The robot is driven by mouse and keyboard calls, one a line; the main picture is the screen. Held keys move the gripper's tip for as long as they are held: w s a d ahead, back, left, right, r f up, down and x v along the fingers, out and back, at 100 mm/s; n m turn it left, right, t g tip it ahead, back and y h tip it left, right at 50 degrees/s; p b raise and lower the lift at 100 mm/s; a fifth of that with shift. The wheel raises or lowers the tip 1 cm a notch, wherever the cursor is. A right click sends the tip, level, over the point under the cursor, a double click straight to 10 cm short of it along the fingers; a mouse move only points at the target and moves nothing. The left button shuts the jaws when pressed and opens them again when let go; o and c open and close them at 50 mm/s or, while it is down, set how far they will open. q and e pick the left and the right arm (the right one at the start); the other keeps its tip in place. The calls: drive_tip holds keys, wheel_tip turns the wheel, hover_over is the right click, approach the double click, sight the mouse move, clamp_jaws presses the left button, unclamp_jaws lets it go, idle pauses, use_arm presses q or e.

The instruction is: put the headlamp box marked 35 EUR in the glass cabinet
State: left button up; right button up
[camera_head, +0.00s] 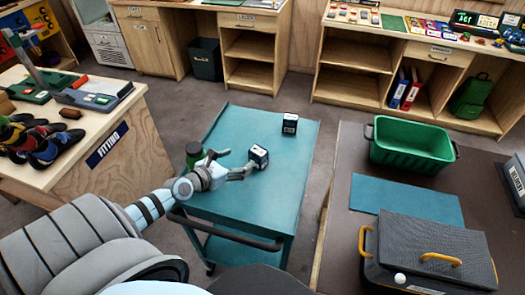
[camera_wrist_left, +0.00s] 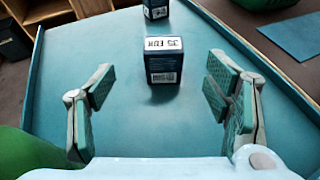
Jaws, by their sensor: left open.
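A small dark blue box (camera_head: 259,156) with a white top label stands on the teal cart (camera_head: 287,190). In the left wrist view its label on the box (camera_wrist_left: 163,62) reads 35 EUR, upside down. A second, similar dark box (camera_head: 290,124) stands farther back on the cart; its top is cut off in the wrist view (camera_wrist_left: 155,10), and I cannot read its price. My left gripper (camera_head: 239,162) is open and empty, just short of the nearer box, which lies ahead between the finger lines. I see no glass cabinet. My right gripper is not in view.
At right, a dark table holds a green crate (camera_head: 412,145), a blue mat (camera_head: 407,201) and a grey case (camera_head: 425,250). The fitting counter (camera_head: 120,135) with shoes is at left. The cart's right half is clear.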

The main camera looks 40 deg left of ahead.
sight(254, 156)
use_arm(q)
drive_tip(key=b+x, duration=0.2)
drive_tip(key=x, duration=0.1)
drive_tip(key=f+b+x, duration=0.1)
drive_tip(key=b+x, duration=0.1)
drive_tip(key=x, duration=0.2)
drive_tip(key=f+b+x, duration=0.1)
drive_tip(key=b+x, duration=0.2)
drive_tip(key=x, duration=0.1)
drive_tip(key=shift+s+d, duration=0.15)
drive_tip(key=shift+d, duration=0.1)
drive_tip(key=shift+w, duration=0.2)
drive_tip(key=shift+r, duration=0.1)
drive_tip(key=shift+c, duration=0.6)
drive_tip(key=c, duration=1.3)
drive_tip(key=shift+r, duration=0.15)
